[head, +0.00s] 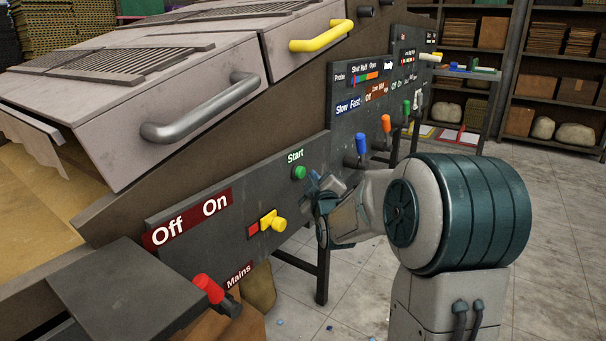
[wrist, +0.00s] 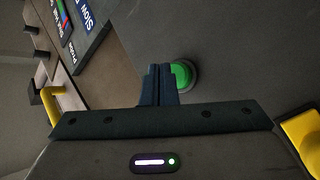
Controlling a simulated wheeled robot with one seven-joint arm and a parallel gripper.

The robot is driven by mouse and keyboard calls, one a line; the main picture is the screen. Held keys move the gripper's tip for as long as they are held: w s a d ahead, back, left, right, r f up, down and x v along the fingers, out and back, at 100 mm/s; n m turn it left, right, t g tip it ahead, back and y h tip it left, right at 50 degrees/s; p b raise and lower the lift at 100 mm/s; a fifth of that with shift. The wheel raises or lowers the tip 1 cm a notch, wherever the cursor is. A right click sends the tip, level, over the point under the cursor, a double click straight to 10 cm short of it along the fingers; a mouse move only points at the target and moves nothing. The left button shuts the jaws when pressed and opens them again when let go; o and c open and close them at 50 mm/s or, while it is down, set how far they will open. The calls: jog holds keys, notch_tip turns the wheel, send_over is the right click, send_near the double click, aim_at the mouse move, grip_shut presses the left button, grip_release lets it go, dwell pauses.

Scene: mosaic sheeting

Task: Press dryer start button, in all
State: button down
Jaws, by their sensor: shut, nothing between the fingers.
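The green start button (head: 299,172) sits on the dark panel, just under the white word "Start". In the wrist view the green button (wrist: 182,74) shows in its round collar, partly hidden behind the fingertips. My gripper (head: 314,181) is beside the button, a little to its right in the head view. In the wrist view the two fingers (wrist: 158,72) are shut together with nothing between them, and their tips overlap the button's left side. I cannot tell whether the tips touch it.
A blue lever (head: 362,144) and an orange lever (head: 386,123) stand on the panel behind. A grey handle (head: 200,118) juts out above. Floor at right is clear.

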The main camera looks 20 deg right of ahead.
jog(key=shift+w+a+f, duration=0.1)
jog(key=shift+a, duration=0.05)
jog(key=shift+w+a+b, duration=0.15)
jog(key=shift+w+b, duration=0.05)
jog(key=shift+b, duration=0.3)
jog(key=shift+w+a+b, duration=0.35)
jog(key=shift+w, duration=0.05)
dwell(0.8)
jog(key=shift+d, duration=0.1)
jog(key=shift+s+d+b, duration=0.35)
jog(key=shift+s+d, duration=0.15)
jog(key=shift+s, duration=0.2)
jog(key=shift+s+d+b, duration=0.4)
jog(key=shift+s+d, duration=1.25)
jog(key=shift+s, duration=0.3)
